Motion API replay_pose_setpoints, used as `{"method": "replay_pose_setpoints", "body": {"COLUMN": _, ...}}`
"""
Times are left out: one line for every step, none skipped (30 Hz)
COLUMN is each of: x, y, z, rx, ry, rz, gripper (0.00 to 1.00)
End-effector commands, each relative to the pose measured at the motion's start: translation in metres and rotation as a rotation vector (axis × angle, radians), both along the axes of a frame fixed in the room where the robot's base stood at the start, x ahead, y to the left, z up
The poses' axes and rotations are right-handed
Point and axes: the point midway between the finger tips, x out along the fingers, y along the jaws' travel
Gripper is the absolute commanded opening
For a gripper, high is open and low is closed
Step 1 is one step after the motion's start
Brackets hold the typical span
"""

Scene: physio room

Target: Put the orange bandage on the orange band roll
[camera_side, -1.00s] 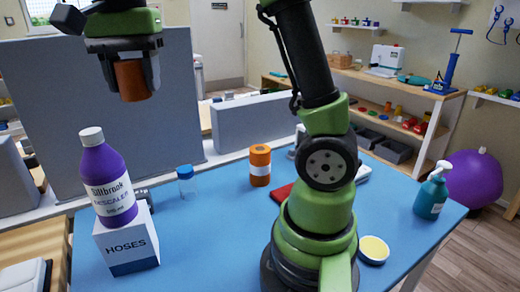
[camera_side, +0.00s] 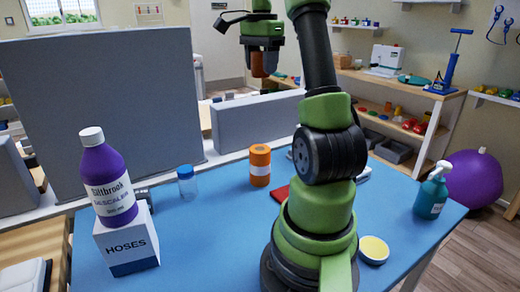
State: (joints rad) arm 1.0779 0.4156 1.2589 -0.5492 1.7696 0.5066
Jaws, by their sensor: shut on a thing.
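My gripper (camera_side: 263,75) is shut on the orange bandage (camera_side: 258,66), high above the table near its far side. Only part of the bandage shows below the gripper body; the fingers are hard to make out. The orange band roll (camera_side: 260,165) stands upright on the blue table, with a white label around its middle. The held bandage is well above the roll in the picture and apart from it.
A purple bottle (camera_side: 108,180) stands on a white HOSES box (camera_side: 127,240) at left. A small clear jar (camera_side: 187,183) stands left of the roll. A red object (camera_side: 281,194), a yellow-topped tin (camera_side: 373,249) and a teal pump bottle (camera_side: 431,192) are right. Grey panels (camera_side: 258,120) stand behind.

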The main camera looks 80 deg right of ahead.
Motion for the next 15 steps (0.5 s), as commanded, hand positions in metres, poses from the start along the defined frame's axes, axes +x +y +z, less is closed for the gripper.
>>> {"method": "replay_pose_setpoints", "body": {"x": 0.0, "y": 0.001, "z": -0.007, "rx": 0.003, "ry": 0.001, "rz": 0.001, "gripper": 0.24}}
{"method": "replay_pose_setpoints", "body": {"x": 0.0, "y": 0.001, "z": -0.011, "rx": 0.004, "ry": 0.0, "rz": 0.0, "gripper": 0.24}}
{"method": "replay_pose_setpoints", "body": {"x": 0.0, "y": 0.001, "z": -0.019, "rx": 0.005, "ry": 0.002, "rz": 0.001, "gripper": 0.24}}
{"method": "replay_pose_setpoints", "body": {"x": 0.0, "y": 0.001, "z": -0.025, "rx": 0.005, "ry": 0.002, "rz": 0.001, "gripper": 0.24}}
{"method": "replay_pose_setpoints", "body": {"x": 0.0, "y": 0.001, "z": -0.031, "rx": 0.005, "ry": 0.002, "rz": 0.002, "gripper": 0.24}}
{"method": "replay_pose_setpoints", "body": {"x": 0.0, "y": 0.002, "z": -0.038, "rx": 0.004, "ry": 0.001, "rz": 0.0, "gripper": 0.24}}
{"method": "replay_pose_setpoints", "body": {"x": 0.0, "y": 0.002, "z": -0.044, "rx": 0.004, "ry": 0.001, "rz": 0.0, "gripper": 0.24}}
{"method": "replay_pose_setpoints", "body": {"x": 0.0, "y": 0.002, "z": -0.052, "rx": 0.006, "ry": 0.002, "rz": 0.001, "gripper": 0.24}}
{"method": "replay_pose_setpoints", "body": {"x": 0.0, "y": 0.002, "z": -0.06, "rx": 0.006, "ry": 0.002, "rz": 0.001, "gripper": 0.24}}
{"method": "replay_pose_setpoints", "body": {"x": 0.0, "y": 0.002, "z": -0.065, "rx": 0.006, "ry": 0.001, "rz": 0.001, "gripper": 0.24}}
{"method": "replay_pose_setpoints", "body": {"x": 0.0, "y": 0.002, "z": -0.07, "rx": 0.005, "ry": 0.0, "rz": -0.001, "gripper": 0.24}}
{"method": "replay_pose_setpoints", "body": {"x": 0.0, "y": 0.002, "z": -0.078, "rx": 0.005, "ry": 0.002, "rz": 0.001, "gripper": 0.24}}
{"method": "replay_pose_setpoints", "body": {"x": 0.001, "y": 0.001, "z": -0.082, "rx": 0.004, "ry": 0.001, "rz": 0.0, "gripper": 0.24}}
{"method": "replay_pose_setpoints", "body": {"x": 0.001, "y": 0.001, "z": -0.086, "rx": 0.004, "ry": 0.0, "rz": 0.0, "gripper": 0.24}}
{"method": "replay_pose_setpoints", "body": {"x": 0.001, "y": 0.001, "z": -0.09, "rx": 0.003, "ry": 0.001, "rz": 0.001, "gripper": 0.24}}
